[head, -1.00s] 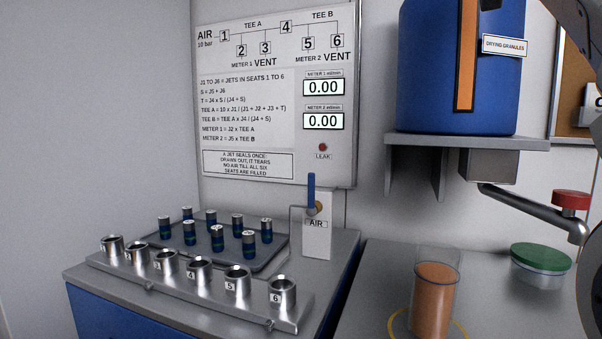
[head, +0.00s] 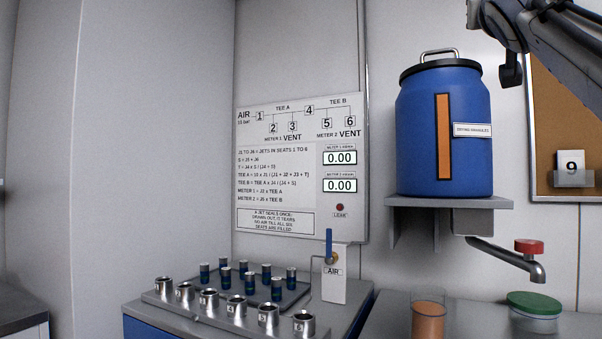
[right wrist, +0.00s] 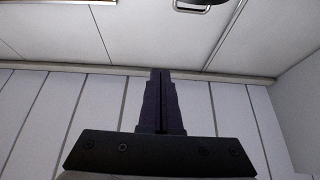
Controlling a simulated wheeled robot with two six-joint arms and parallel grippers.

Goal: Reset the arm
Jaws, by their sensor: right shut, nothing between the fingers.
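My right arm shows at the top right of the head view, raised above the shelf, with its gripper out of that frame. In the right wrist view my right gripper (right wrist: 160,90) is shut with its fingers together and nothing between them. My left arm and gripper are in no frame.
A bench carries a row of numbered seats (head: 236,307) and several dark jets on a tray. The air valve (head: 334,275) stands beside them. A blue granule drum (head: 418,130) sits on a wall shelf. A granule-filled cup (head: 428,322) and green-lidded tub (head: 534,306) stand below.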

